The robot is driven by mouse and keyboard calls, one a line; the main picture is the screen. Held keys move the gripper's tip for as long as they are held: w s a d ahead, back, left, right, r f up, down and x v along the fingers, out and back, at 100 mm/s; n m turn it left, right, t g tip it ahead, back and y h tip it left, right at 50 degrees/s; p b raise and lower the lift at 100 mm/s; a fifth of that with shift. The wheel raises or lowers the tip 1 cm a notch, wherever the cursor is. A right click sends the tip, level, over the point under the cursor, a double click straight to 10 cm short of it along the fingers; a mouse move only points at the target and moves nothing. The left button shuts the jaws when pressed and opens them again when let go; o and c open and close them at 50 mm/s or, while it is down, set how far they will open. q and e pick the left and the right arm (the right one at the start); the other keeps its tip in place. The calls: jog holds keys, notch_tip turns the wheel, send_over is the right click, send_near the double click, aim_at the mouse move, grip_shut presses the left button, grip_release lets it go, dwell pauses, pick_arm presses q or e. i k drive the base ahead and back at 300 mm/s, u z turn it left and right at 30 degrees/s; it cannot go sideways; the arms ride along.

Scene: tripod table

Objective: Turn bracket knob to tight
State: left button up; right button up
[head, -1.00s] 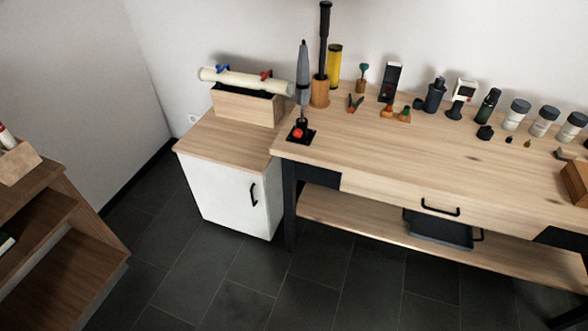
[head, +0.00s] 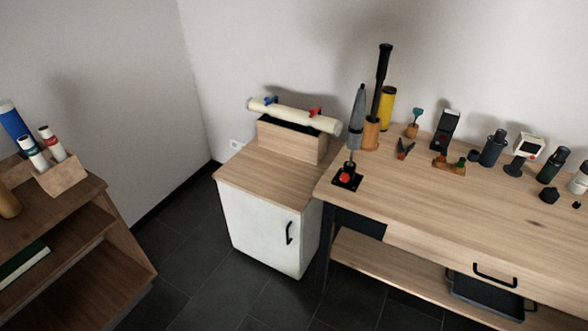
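A small black bracket (head: 353,183) with a red knob (head: 345,177) sits at the left end of the wooden workbench (head: 440,205). A grey pointed, closed shape (head: 358,115) stands upright on a thin stem above the bracket. The knob is too small for me to tell its turn. A black pole (head: 383,75) stands upright in a wooden holder (head: 371,134) just behind. Neither of my grippers is in view.
A white cabinet (head: 258,225) left of the bench carries a wooden box with a cream roll (head: 293,116) on top. A brown shelf unit (head: 75,238) stands at far left. Several small tools line the bench's back. Dark floor (head: 185,270) is clear between shelf and cabinet.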

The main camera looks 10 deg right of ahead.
aim_at(344, 178)
jog(key=u, duration=0.2)
jog(key=i, duration=0.75)
jog(key=z, duration=0.65)
jog(key=i, duration=0.45)
jog(key=z, duration=0.4)
